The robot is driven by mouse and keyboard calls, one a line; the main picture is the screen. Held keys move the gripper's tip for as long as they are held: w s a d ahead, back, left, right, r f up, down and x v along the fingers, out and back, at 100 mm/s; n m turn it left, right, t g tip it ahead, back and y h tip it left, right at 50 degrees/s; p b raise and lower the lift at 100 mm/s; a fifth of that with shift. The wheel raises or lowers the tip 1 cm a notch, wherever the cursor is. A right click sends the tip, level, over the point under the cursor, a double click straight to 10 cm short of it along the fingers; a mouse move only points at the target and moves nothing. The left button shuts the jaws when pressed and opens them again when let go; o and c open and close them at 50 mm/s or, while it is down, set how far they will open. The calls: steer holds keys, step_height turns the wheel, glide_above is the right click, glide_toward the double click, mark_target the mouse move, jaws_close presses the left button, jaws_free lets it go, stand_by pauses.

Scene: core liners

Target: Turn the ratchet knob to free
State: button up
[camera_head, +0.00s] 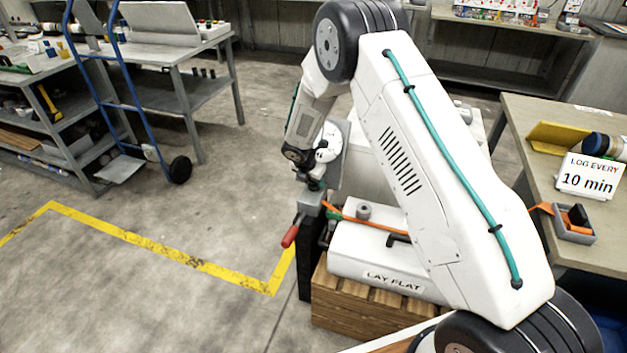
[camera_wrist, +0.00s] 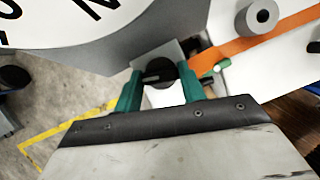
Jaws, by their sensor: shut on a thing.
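The ratchet knob (camera_wrist: 158,71) is a small black round knob with a pale pointer line, seen in the wrist view on a grey metal block (camera_wrist: 160,52). My gripper (camera_wrist: 160,85) has its two green fingers on either side of the knob, shut on it. In the head view my gripper (camera_head: 316,183) reaches down to the grey ratchet body (camera_head: 310,199), and the knob is hidden there. A white dial with black letters (camera_wrist: 60,22) is beside the block; its full lettering is cut off. An orange strap (camera_wrist: 270,35) runs from the block.
A red-handled lever (camera_head: 290,237) sticks out below the ratchet. A white case marked LAY FLAT (camera_head: 375,262) rests on a wooden pallet (camera_head: 350,305). A bench with a "LOG EVERY 10 min" sign (camera_head: 590,176) stands right. The floor at left is clear around yellow tape (camera_head: 150,243).

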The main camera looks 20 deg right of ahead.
steer(key=m+g, duration=0.1)
steer(key=m, duration=0.2)
steer(key=m+g+h, duration=0.1)
steer(key=m, duration=0.3)
steer(key=shift+w+a+g, duration=0.1)
steer(key=shift+w+g, duration=0.1)
steer(key=shift+g, duration=0.1)
steer(key=m+g, duration=0.1)
steer(key=m, duration=0.2)
steer(key=m+g, duration=0.1)
steer(key=m, duration=0.2)
steer(key=shift+w+m+y, duration=0.1)
steer(key=shift+m+y, duration=0.2)
steer(key=shift+y, duration=0.1)
steer(key=shift+g, duration=0.3)
steer(key=o, duration=1)
